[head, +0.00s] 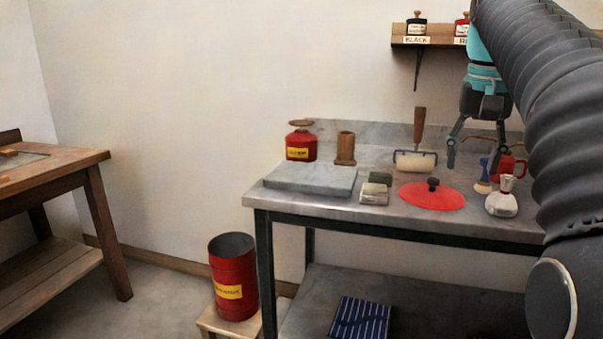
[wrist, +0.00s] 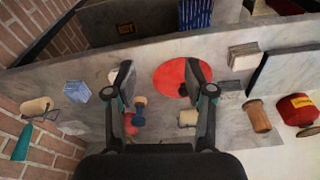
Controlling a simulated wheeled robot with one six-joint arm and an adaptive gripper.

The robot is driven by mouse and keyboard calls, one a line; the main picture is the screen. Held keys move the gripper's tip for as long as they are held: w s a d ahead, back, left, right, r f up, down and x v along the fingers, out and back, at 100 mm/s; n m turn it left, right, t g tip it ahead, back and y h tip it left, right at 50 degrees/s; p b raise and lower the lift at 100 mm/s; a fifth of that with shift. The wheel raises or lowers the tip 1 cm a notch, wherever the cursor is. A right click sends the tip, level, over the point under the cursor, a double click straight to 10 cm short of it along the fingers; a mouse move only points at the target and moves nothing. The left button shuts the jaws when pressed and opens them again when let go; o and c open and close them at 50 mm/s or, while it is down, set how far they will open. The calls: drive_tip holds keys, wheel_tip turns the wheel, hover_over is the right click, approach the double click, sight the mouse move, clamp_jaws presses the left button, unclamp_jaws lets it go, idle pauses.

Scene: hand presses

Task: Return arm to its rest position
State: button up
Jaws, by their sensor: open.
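My gripper (head: 476,140) hangs over the right part of the grey metal table (head: 390,222), below the turquoise wrist section of my arm. Its fingers are spread apart with nothing between them. In the wrist view my gripper (wrist: 163,88) is also open, above the table top. My dark ribbed arm sleeve fills the right side of the head view and hides part of the table's right end.
A brayer (head: 415,160), red disc (head: 431,197), white-and-metal bottle (head: 502,200), grey slab (head: 310,180) and red can (head: 301,145) stand on the table. A wall shelf (head: 425,41) holds ink bottles near my arm. A red bin (head: 233,278) stands left. The upper-left wall is bare.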

drive_tip(key=s+a+f+n+t, duration=0.1)
drive_tip(key=s+a+f, duration=0.3)
drive_tip(key=f, duration=0.5)
drive_tip(key=s+a+f+n+t, duration=0.1)
drive_tip(key=s+a+f, duration=0.3)
drive_tip(key=s+f, duration=0.4)
drive_tip(key=s+a+f+n+t, duration=0.2)
drive_tip(key=s+f, duration=0.4)
drive_tip(key=f, duration=0.5)
drive_tip(key=shift+s+a+n+y, duration=0.3)
drive_tip(key=shift+a+n, duration=0.2)
drive_tip(key=shift+a, duration=0.7)
